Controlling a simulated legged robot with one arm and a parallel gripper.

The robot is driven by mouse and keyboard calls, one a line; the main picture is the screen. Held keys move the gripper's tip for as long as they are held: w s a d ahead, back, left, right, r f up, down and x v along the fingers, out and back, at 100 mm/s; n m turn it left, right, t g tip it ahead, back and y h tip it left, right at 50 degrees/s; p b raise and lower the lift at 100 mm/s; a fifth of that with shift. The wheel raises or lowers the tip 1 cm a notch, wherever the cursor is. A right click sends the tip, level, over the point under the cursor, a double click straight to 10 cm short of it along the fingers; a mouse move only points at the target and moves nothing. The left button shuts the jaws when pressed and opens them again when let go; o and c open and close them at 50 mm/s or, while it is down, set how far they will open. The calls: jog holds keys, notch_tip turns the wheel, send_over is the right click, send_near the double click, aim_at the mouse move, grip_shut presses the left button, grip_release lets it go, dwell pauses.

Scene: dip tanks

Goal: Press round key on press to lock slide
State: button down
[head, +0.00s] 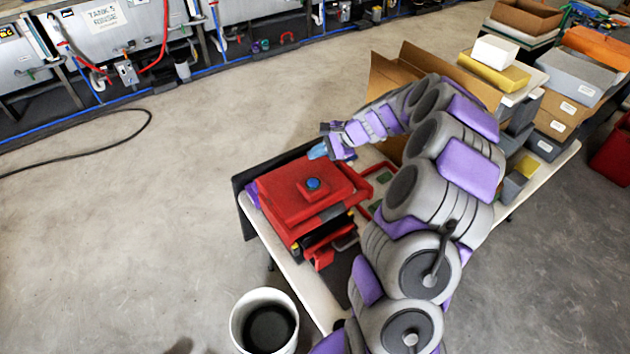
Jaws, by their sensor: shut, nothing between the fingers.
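The red press (284,203) stands on the near left end of the table. The round blue key (313,184) sits on a raised red block on the press's top. My gripper (318,152) is shut and empty, with its light-blue fingertips just behind the press's far edge. It is apart from the round key, above and behind it in the picture. The slide is hard to make out; dark and red parts (325,243) show at the press's near right side, partly shaded.
A white bucket (264,322) stands on the floor in front of the table. An open cardboard box (436,72) and stacked boxes (573,88) are on the right. My arm covers much of the table's middle. The floor at left is clear except for a black cable (100,110).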

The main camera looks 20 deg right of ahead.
jog(key=shift+f, duration=0.1)
jog(key=b, duration=0.6)
send_over(316, 183)
notch_tip(316, 183, down, 8)
jog(key=shift+r, duration=0.1)
jog(key=shift+f, duration=0.45)
jog(key=shift+f, duration=0.1)
dwell(1.5)
jog(key=shift+f, duration=0.25)
jog(key=shift+f, duration=0.4)
dwell(0.7)
jog(key=shift+r, duration=0.1)
jog(key=shift+r+p, duration=0.75)
